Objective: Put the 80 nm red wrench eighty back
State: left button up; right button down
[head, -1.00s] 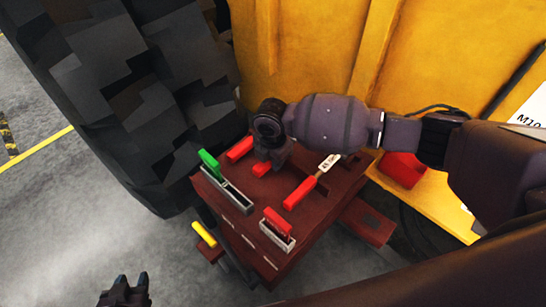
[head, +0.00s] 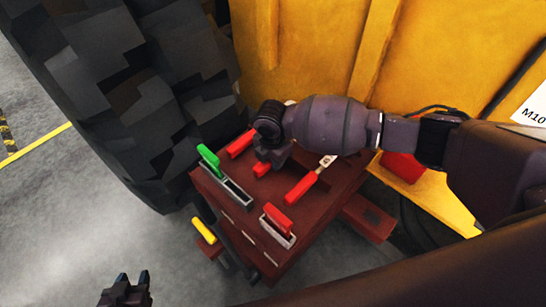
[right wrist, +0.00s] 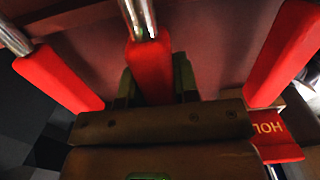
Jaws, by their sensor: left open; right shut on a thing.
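My right gripper (head: 270,156) is low over the brown cart top and shut on a red-handled wrench (head: 262,169). In the right wrist view its red handle (right wrist: 150,72) sits between the fingers, with a metal shaft running up from it. My gripper and arm hide much of this wrench in the head view, and I cannot read a value on it. Another red-handled wrench (head: 303,187) lies to the right with a pale marked tag. A further red handle (head: 240,145) lies to the left. My left gripper (head: 132,282) is open and empty at the lower left.
On the cart (head: 300,238), a green handle (head: 209,159) and a red handle (head: 277,218) stand in grey holders. A yellow handle (head: 203,230) is at the cart's side. A big tyre (head: 130,90) and yellow bodywork (head: 310,50) close in behind. Floor at left is clear.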

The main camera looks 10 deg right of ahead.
jog(key=shift+f, duration=0.55)
dwell(0.5)
jog(key=shift+f, duration=0.25)
dwell(0.4)
jog(key=c, duration=0.8)
grip_release()
jog(key=shift+s, duration=0.1)
